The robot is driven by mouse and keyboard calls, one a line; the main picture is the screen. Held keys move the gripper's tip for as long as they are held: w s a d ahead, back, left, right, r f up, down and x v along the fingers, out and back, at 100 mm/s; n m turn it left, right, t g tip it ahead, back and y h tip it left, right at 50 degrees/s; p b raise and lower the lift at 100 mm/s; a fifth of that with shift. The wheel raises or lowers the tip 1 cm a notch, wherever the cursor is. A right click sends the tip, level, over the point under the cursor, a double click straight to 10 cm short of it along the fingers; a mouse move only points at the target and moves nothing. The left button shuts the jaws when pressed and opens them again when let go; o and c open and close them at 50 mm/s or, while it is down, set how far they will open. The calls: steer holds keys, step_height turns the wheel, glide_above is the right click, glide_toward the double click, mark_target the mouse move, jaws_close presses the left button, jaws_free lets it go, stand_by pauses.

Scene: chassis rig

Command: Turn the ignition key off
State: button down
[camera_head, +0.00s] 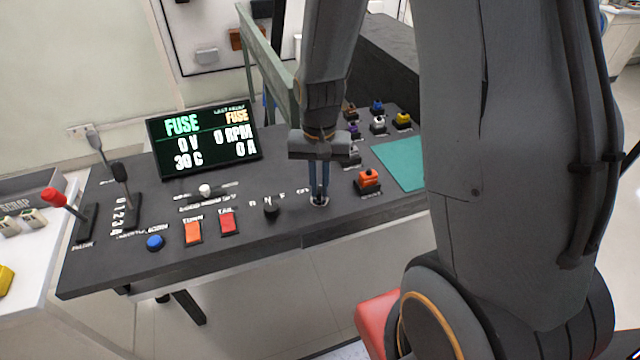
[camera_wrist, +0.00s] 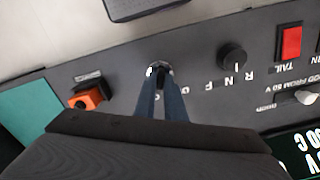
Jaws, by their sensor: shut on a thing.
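The ignition key (camera_wrist: 160,72) is a small dark piece in a round metal lock on the dark console. My gripper (camera_head: 319,196) points down at the lock in the head view, and its two fingers are close together around the key. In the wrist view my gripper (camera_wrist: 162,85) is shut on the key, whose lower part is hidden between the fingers. The key's exact angle cannot be told. The display (camera_head: 203,138) reads FUSE, 0 V, 0 RPM, 30 C and 0 A.
A black R N F knob (camera_head: 271,208) sits left of the lock, with red (camera_head: 228,222) and orange (camera_head: 193,232) switches beyond it. An orange switch (camera_head: 368,180) stands to the right, near a teal mat (camera_head: 400,160). Levers (camera_head: 62,203) rise at the far left.

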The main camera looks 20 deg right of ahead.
mark_target(319, 189)
steer(key=n+p, duration=0.2)
steer(key=n, duration=0.3)
steer(key=shift+r, duration=0.1)
steer(key=n+p, duration=0.1)
steer(key=n, duration=0.4)
steer(key=shift+a+p, duration=0.1)
steer(key=shift+p, duration=0.25)
steer(key=shift+w+n, duration=0.1)
steer(key=shift+n, duration=0.3)
steer(key=c, duration=1.8)
jaws_free()
steer(key=shift+r+b, duration=0.7)
steer(key=shift+r, duration=3.15)
